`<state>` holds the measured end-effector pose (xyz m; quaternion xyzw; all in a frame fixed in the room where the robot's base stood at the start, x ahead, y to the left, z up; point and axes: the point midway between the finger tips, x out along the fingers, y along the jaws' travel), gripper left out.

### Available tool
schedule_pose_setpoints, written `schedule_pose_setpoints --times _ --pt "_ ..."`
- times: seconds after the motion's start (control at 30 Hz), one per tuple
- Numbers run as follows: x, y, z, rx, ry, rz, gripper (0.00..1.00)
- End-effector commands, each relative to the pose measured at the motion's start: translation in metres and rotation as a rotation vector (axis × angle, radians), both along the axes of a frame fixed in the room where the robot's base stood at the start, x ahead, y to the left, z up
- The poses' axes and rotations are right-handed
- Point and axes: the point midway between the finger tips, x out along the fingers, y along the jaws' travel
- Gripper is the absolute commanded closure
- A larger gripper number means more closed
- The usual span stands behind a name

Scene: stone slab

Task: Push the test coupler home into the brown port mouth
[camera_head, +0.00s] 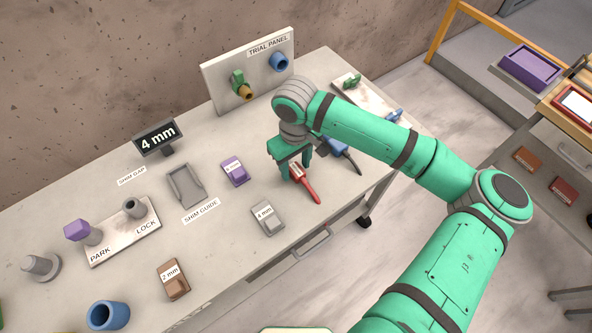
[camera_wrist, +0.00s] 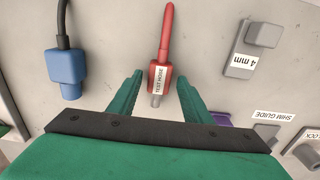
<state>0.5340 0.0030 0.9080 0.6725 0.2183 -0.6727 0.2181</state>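The test coupler is a red piece labelled TEST HOSE, with a grey tip. It lies on the stone slab near its front edge in the head view (camera_head: 305,188), and also shows in the wrist view (camera_wrist: 160,77). My gripper (camera_head: 295,174) is above its near-tip end, fingers pointing down. In the wrist view my gripper (camera_wrist: 160,80) is open, with one green finger on each side of the coupler's tip and visible gaps. The brown port mouth (camera_head: 247,93) is on the upright trial panel (camera_head: 222,84), below a green handle (camera_head: 238,79). The wrist view does not show the port.
A blue port (camera_head: 278,62) sits right of the brown one. A blue coupler (camera_wrist: 67,70) with a black cable lies beside the red one. A purple shim block (camera_head: 234,171) and grey 4 mm block (camera_head: 267,219) lie left.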

Motion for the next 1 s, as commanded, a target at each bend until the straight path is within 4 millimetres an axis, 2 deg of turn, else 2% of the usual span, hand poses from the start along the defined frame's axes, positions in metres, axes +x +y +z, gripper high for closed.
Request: schedule_pose_setpoints --times 0.03,0.1,0.17,0.47,0.67,0.77,1.0 --pt "0.000 0.000 0.000 0.000 0.000 -0.001 0.69" --pt "0.000 -0.001 0.000 0.000 0.000 -0.001 0.86" --pt "0.000 -0.001 0.000 0.000 0.000 -0.002 0.98" --pt "0.000 -0.001 0.001 0.000 0.000 -0.001 0.98" --pt "0.001 0.001 0.014 0.000 -0.002 0.001 0.98" --pt "0.001 0.001 0.030 0.002 -0.002 0.002 0.98" --pt "-0.041 -0.001 0.081 0.001 -0.005 0.007 0.98"
